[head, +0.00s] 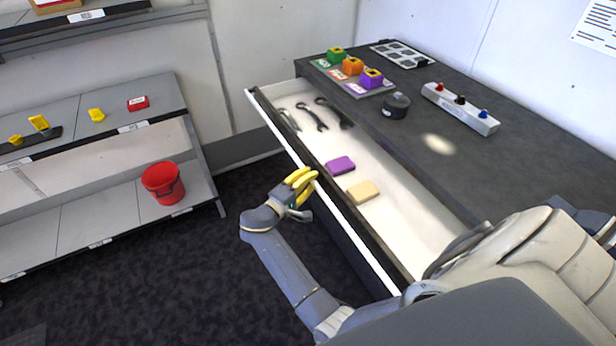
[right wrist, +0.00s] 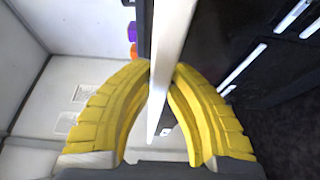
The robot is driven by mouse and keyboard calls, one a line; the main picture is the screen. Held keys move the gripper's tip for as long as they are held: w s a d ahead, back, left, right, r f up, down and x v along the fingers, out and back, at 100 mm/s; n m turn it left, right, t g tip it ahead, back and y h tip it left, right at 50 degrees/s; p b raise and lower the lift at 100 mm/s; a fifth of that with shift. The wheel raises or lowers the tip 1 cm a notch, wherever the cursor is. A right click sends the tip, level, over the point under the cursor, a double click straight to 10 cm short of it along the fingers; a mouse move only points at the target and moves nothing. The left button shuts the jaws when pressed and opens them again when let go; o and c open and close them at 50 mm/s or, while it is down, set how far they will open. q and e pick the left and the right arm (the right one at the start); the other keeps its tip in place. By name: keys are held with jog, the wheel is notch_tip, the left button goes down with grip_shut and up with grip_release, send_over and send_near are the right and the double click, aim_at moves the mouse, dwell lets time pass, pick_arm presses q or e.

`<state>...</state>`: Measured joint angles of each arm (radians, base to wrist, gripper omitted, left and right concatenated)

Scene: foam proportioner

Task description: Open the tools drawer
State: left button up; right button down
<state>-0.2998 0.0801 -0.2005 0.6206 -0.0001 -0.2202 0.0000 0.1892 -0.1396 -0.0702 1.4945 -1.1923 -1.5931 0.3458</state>
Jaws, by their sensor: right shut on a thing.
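The tools drawer (head: 407,232) is pulled out from the dark workbench in the head view, with its white inside exposed. Several dark wrenches (head: 312,116), a purple block (head: 340,165) and a tan block (head: 363,191) lie in it. My right gripper (head: 308,177) is at the outer side of the drawer front, around the middle of its length. In the right wrist view its yellow fingers (right wrist: 162,72) are closed on a thin white edge (right wrist: 172,45) of the drawer front. My left gripper is not in view.
The workbench top (head: 440,165) holds colored blocks, a dark round container (head: 396,105) and a white strip with colored knobs (head: 460,108). A shelf with a red bucket (head: 163,184) stands left. Dark floor (head: 160,275) lies open between shelf and drawer.

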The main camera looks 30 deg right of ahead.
jog(key=shift+w, duration=0.1)
jog(key=c, duration=1.3)
grip_release()
jog(key=shift+v, duration=4.25)
jog(key=shift+x, duration=4.35)
